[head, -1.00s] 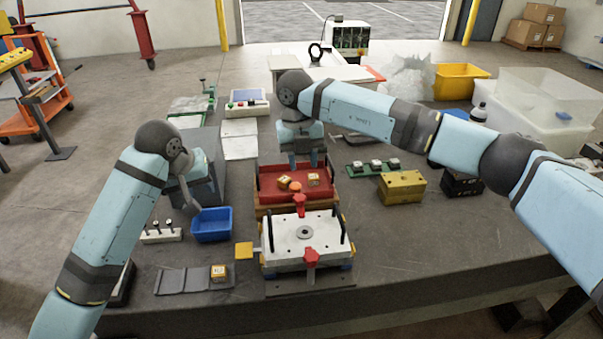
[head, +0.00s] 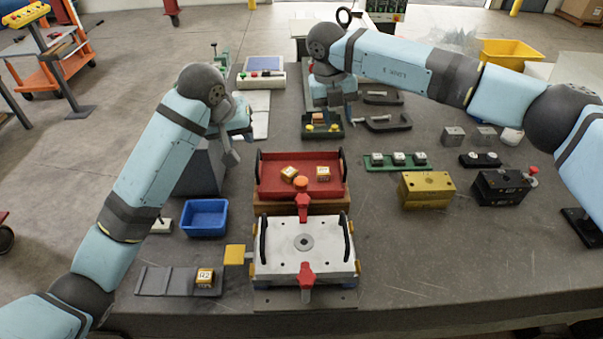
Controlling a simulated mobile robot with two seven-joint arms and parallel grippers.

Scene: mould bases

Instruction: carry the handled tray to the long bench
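A red tray (head: 266,186) with a black handle at each side sits behind the white mould base. It holds gold labelled blocks (head: 323,173). The white mould base (head: 280,262) also has black upright bars at its sides and red star knobs at front and back. My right gripper (head: 336,108) is beyond the red tray, over a small dark green tray (head: 308,133), and apart from the red tray. My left gripper (head: 232,150) is left of the red tray, near a grey block, touching neither tray. The fingertip gaps of both grippers are too unclear to judge.
All this stands on a dark grey bench (head: 420,260). A blue bin (head: 205,218) is left of the red tray. A yellow block (head: 427,190) and a black block (head: 500,187) stand to the right. Clamps (head: 388,122) lie behind. The bench's front right is clear.

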